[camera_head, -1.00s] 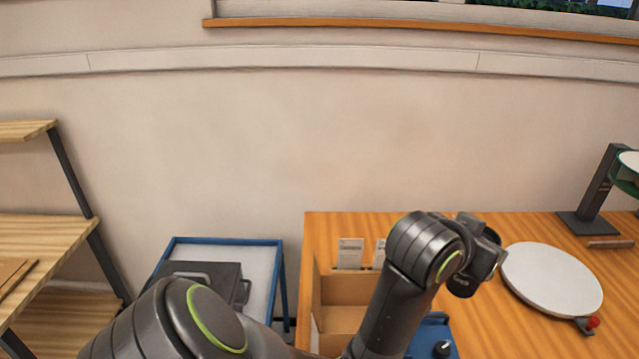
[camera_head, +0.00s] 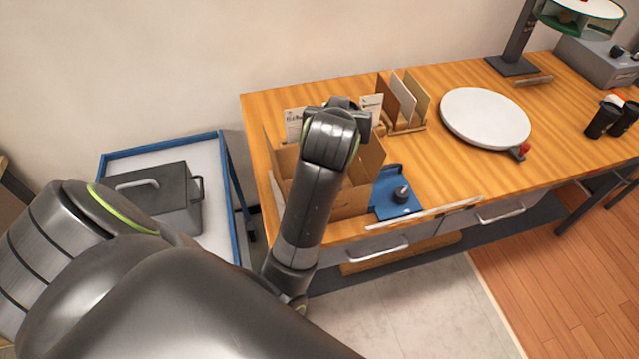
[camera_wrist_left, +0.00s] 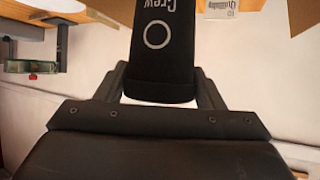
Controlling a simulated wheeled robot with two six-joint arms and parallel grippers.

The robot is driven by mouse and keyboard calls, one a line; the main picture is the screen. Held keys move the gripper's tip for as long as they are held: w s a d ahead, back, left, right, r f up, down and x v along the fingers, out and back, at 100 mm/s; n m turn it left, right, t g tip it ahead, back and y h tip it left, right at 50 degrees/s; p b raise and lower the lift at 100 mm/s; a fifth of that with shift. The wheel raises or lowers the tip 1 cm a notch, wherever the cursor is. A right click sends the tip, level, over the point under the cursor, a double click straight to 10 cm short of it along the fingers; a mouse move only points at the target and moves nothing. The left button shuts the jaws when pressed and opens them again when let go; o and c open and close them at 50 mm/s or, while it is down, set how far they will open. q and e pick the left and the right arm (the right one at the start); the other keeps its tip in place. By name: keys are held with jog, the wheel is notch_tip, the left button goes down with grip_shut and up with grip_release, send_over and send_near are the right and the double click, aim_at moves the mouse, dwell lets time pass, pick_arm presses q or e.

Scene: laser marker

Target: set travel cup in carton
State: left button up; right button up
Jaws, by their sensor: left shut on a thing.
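The travel cup (camera_wrist_left: 157,50) is black with pale lettering and a ring mark. In the left wrist view it sits between the fingers of my left gripper (camera_wrist_left: 159,88), which is shut on it. In the head view my left arm reaches over the carton, and its wrist hides the cup and the fingers. The carton (camera_head: 353,203) is an open brown cardboard box with raised flaps at the table's left end. My arm covers much of its opening. I cannot tell how far the cup is above or inside it. My right gripper is not in view.
A blue plate with a black knob (camera_head: 401,194) lies right of the carton. A file rack (camera_head: 405,127) stands behind it. A round white turntable (camera_head: 485,117) and dark cups (camera_head: 603,119) are further right. A blue-framed cart (camera_head: 222,160) with a dark case stands left.

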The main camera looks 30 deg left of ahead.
pick_arm(q)
jog(key=a+r+n+g+y+p, duration=0.3)
jog(key=a+r+n+g+y, duration=0.15)
jog(key=a+n, duration=0.2)
notch_tip(320, 180, down, 23)
jog(key=a+y+b, duration=0.1)
jog(key=b, duration=0.6)
jog(key=shift+s+a+b, duration=0.3)
jog(key=shift+a+b, duration=0.05)
jog(key=shift+a, duration=0.05)
jog(key=shift+f, duration=0.15)
jog(key=o, duration=0.7)
jog(key=shift+r, duration=0.2)
